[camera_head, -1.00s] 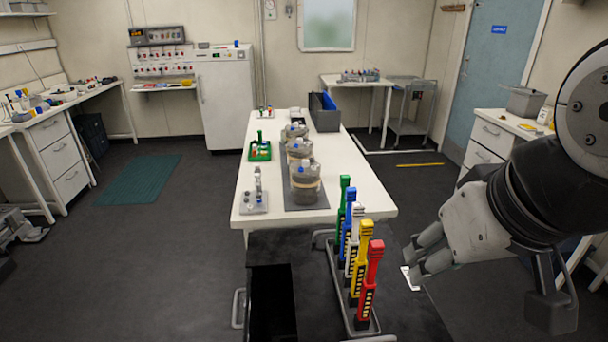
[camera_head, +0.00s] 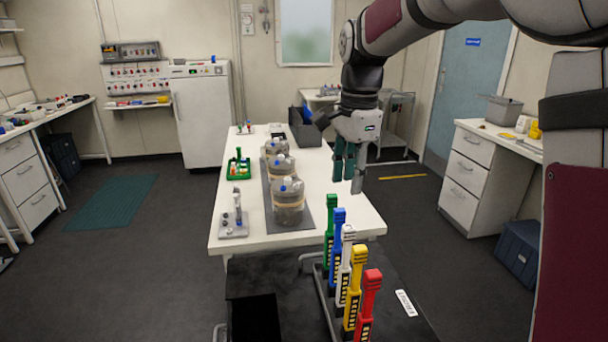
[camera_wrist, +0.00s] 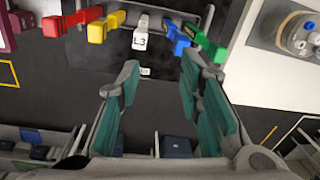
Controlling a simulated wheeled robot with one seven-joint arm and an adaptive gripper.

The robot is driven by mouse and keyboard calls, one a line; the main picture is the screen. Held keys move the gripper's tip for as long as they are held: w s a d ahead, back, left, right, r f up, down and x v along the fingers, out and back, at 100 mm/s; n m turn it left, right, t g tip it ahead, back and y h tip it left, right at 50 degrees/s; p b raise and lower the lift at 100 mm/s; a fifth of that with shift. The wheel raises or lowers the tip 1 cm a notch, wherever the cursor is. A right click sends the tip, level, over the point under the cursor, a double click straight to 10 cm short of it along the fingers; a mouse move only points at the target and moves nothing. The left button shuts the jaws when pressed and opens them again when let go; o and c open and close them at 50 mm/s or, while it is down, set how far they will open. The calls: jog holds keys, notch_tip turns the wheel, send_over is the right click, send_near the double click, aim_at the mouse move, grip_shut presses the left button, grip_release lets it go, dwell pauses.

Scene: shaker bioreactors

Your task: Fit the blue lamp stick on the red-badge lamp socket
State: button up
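The blue lamp stick (camera_head: 337,240) stands upright in a rack (camera_head: 322,290) on a dark surface, between the green stick (camera_head: 329,232) and the white stick (camera_head: 345,255). The yellow stick (camera_head: 353,295) and red stick (camera_head: 370,300) stand nearer. My gripper (camera_head: 348,172) is above and beyond the rack, fingers pointing down, open and empty. In the wrist view, the open fingers (camera_wrist: 163,75) show teal pads set apart, and the blue stick (camera_wrist: 178,38) is beyond them, right of the white stick, which reads "L3". I cannot make out a red-badge socket.
The white table (camera_head: 330,205) holds three jars, the closest (camera_head: 289,203) on a dark mat, with a green rack (camera_head: 238,168) and a small grey stand (camera_head: 234,228) left of them. A dark bin (camera_head: 305,128) stands at the table's far end. Floor on the left is open.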

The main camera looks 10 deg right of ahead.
aim_at(339, 223)
jog(key=w+f, duration=0.1)
jog(key=w+m, duration=0.1)
jog(key=w+f+m, duration=0.1)
jog(key=w, duration=0.1)
jog(key=shift+f+g, duration=0.3)
jog(key=shift+f, duration=0.2)
notch_tip(339, 223, down, 14)
jog(key=shift+r+p, duration=0.25)
jog(key=shift+p, duration=0.65)
grip_shut()
